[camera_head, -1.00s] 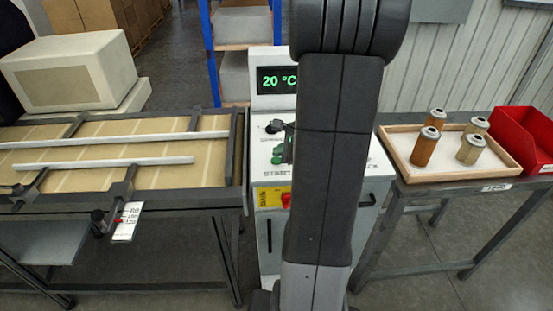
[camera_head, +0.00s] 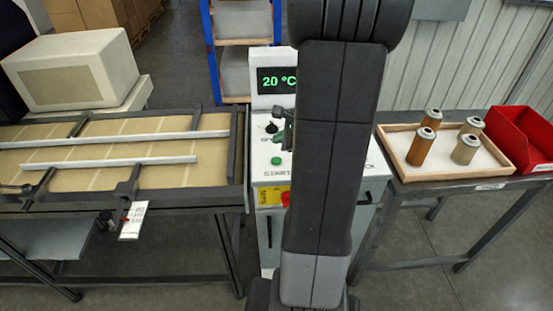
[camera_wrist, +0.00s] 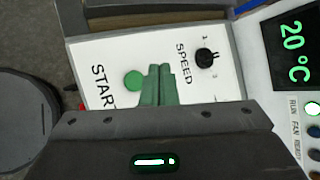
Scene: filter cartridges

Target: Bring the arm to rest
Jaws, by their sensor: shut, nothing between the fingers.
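My arm (camera_head: 330,150) rises through the middle of the head view and hides part of the control cabinet behind it. My gripper (camera_wrist: 158,72) shows in the wrist view with its two green fingers together and nothing between them. It is in front of the panel, between the green START button (camera_wrist: 133,80) and the black SPEED knob (camera_wrist: 204,56). In the head view only a small part of the gripper (camera_head: 284,135) shows left of the arm. Whether the fingers touch the panel is unclear.
The cabinet display (camera_head: 277,81) reads 20 °C. A conveyor table (camera_head: 120,215) stands on the left with a beige box (camera_head: 75,72) behind it. On the right table, a wooden tray (camera_head: 395,150) holds several filter cartridges (camera_head: 420,147) beside a red bin (camera_head: 525,135).

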